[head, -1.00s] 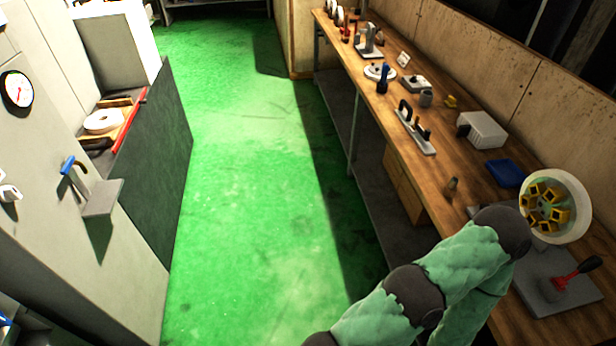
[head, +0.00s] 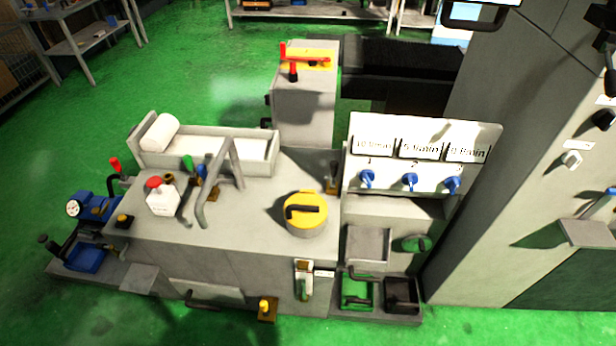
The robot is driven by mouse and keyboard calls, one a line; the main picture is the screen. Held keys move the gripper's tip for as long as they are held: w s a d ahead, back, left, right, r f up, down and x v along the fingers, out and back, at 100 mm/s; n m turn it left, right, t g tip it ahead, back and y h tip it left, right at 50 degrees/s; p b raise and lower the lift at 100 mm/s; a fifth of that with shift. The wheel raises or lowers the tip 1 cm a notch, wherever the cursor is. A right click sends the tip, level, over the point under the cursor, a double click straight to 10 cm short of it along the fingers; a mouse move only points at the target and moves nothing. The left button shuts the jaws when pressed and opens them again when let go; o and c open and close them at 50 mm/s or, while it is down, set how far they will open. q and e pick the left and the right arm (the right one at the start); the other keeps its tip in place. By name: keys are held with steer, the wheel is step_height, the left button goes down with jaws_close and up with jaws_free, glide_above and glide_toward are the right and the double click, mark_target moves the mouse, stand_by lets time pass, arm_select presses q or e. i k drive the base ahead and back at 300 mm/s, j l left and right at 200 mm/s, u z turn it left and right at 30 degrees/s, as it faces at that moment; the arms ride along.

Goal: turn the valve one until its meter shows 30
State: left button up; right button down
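A white panel (head: 490,131) stands at the right of the machine bench in the head view. It carries three meter displays in a row, the left one (head: 374,146), the middle one (head: 421,150) and the right one (head: 467,153). Their readings are too blurred to make out surely. Below them sit three blue valves: the left one (head: 367,178) under a mark like "1", the middle one (head: 410,180) and the right one (head: 452,184). Neither of my grippers is in view, and nothing touches the valves.
A tall grey cabinet (head: 480,215) stands right of the panel. Green floor is open in front.

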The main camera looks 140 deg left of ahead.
mark_target(367, 176)
steer(key=u, duration=4.15)
